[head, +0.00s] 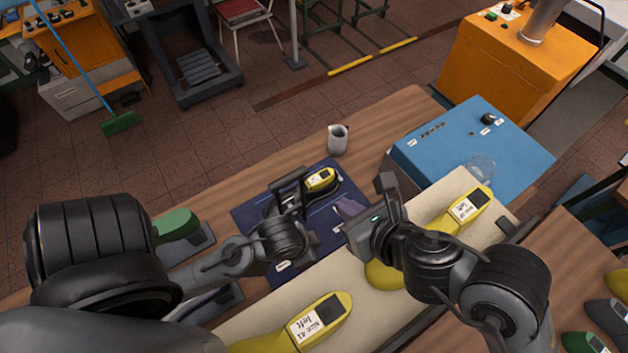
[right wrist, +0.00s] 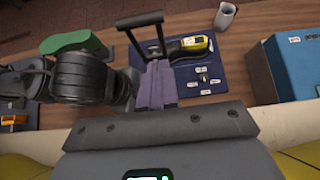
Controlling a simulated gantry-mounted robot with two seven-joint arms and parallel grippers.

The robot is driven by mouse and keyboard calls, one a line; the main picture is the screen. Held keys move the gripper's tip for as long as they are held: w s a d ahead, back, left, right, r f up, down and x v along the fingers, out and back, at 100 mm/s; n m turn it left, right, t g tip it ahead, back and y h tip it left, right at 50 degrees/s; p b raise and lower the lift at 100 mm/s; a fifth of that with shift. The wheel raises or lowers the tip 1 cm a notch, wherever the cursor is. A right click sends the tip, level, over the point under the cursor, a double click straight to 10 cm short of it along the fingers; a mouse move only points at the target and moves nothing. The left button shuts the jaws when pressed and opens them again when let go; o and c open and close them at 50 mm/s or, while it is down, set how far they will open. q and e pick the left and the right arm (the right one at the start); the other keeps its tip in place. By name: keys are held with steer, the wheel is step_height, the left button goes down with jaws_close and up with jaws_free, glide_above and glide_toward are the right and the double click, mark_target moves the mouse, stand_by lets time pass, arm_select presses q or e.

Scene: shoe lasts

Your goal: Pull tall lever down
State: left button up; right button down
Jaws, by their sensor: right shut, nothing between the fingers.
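My right gripper (head: 386,187) is shut and empty, above the right edge of the dark blue mat (head: 245,220). In the right wrist view its wide grey jaw (right wrist: 160,128) fills the lower middle.
A metal cup (head: 338,139) stands behind the mat. A blue box (head: 440,140) with a knob is at the right. Yellow lasts labelled left (head: 322,318) lie on the pale bench strip in front. A green last (head: 175,225) is at the left. Bare wood (head: 385,120) shows behind.

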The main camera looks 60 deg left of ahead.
stand_by(0.3)
steer(key=p, duration=0.4)
glide_toward(305, 176)
steer(key=x, duration=0.5)
steer(key=shift+f, duration=0.3)
steer(key=shift+a+f, duration=0.2)
steer(key=shift+a, duration=0.3)
